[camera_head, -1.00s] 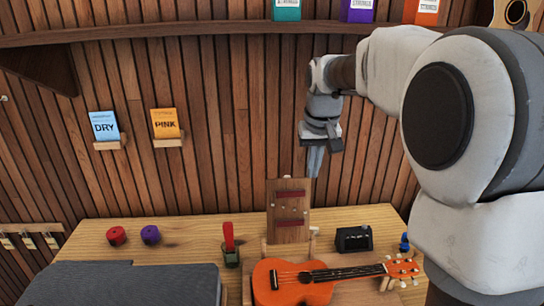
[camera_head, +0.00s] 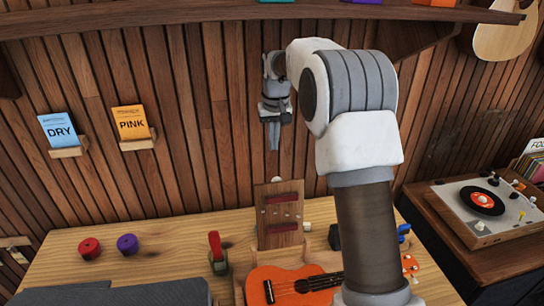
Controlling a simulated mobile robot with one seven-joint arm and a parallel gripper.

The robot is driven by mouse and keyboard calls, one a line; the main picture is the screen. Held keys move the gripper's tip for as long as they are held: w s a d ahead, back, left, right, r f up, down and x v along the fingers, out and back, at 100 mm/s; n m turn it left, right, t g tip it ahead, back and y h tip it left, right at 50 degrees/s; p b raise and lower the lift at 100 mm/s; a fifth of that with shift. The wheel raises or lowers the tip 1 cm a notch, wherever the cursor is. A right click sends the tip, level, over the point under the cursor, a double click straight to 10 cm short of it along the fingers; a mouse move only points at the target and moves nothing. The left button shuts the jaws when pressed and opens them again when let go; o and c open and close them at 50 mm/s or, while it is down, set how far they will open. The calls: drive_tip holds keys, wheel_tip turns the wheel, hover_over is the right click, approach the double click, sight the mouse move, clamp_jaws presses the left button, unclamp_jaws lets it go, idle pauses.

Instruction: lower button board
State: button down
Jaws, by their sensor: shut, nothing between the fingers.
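The button board (camera_head: 280,212) is an upright brown wooden panel with two dark red bars and small pale knobs between them. It stands on the wooden table (camera_head: 180,228), behind the orange ukulele (camera_head: 290,285). My gripper (camera_head: 273,145) points down with its fingers together and empty. In the picture it is above the board's top edge, apart from it, in front of the slatted wall. My arm hides part of the table and ukulele neck at the right.
A red-handled tool (camera_head: 216,248) stands left of the board. Red (camera_head: 90,248) and purple (camera_head: 127,243) rolls lie further left. A black box (camera_head: 334,237) is partly hidden by my arm. A record player (camera_head: 478,210) stands on a cabinet at the right.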

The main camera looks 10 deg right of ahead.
wheel_tip(320, 180, down, 9)
drive_tip(key=s+p, duration=0.2)
drive_tip(key=shift+s+r, duration=0.2)
drive_tip(key=shift+s, duration=0.1)
drive_tip(key=shift+s, duration=0.1)
idle(0.6)
